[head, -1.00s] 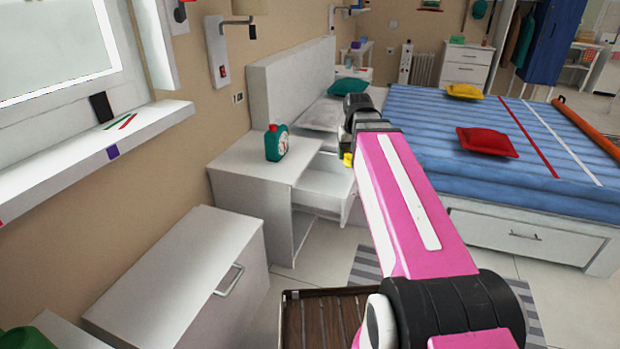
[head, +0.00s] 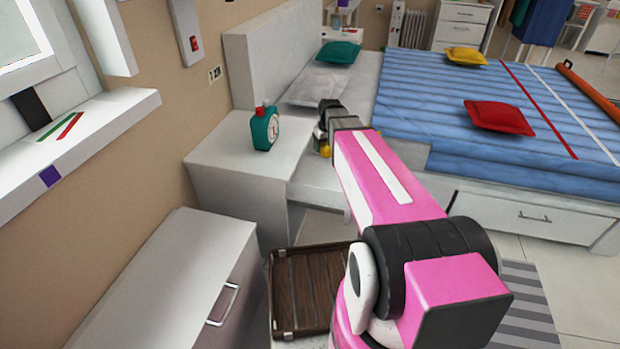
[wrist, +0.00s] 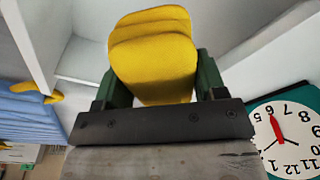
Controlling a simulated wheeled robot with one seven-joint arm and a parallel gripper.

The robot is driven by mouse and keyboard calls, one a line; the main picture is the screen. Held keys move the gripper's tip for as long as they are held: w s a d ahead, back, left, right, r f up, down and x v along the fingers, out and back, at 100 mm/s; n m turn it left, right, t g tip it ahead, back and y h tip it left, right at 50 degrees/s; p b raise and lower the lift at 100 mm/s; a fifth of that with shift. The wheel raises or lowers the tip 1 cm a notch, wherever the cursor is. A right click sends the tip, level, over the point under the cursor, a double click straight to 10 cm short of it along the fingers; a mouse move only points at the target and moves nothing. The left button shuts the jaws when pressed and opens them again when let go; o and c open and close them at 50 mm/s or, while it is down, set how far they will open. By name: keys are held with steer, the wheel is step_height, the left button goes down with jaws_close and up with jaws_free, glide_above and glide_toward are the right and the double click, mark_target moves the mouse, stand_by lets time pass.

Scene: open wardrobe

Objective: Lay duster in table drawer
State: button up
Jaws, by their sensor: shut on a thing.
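My gripper (wrist: 158,86) is shut on the yellow duster (wrist: 153,48), whose rounded end sticks out beyond the green fingers in the wrist view. In the head view, a small part of the duster (head: 325,151) shows at my gripper (head: 327,138). They are to the right of the white bedside table (head: 229,160), near its drawer (head: 314,177). The drawer is pulled out, and my arm hides part of it. I cannot tell from these views how high the duster is above the drawer.
A green alarm clock (head: 264,128) stands on the table top, close to my gripper; its dial (wrist: 285,132) shows in the wrist view. The bed (head: 450,110) is to the right. A white cabinet (head: 170,285) and a brown slatted crate (head: 300,290) stand in front.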

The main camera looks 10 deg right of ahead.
glide_above(322, 179)
step_height(322, 179, down, 6)
steer(key=shift+n, duration=0.4)
steer(key=shift+s+d+f, duration=0.1)
steer(key=shift+f, duration=2.5)
steer(key=shift+d+f, duration=0.1)
steer(key=shift+f, duration=2.45)
steer(key=o, duration=0.9)
steer(key=shift+f, duration=0.15)
steer(key=r, duration=0.4)
steer(key=s+r, duration=0.1)
steer(key=r, duration=0.7)
steer(key=shift+s+d+r, duration=0.1)
steer(key=shift+s+d, duration=0.25)
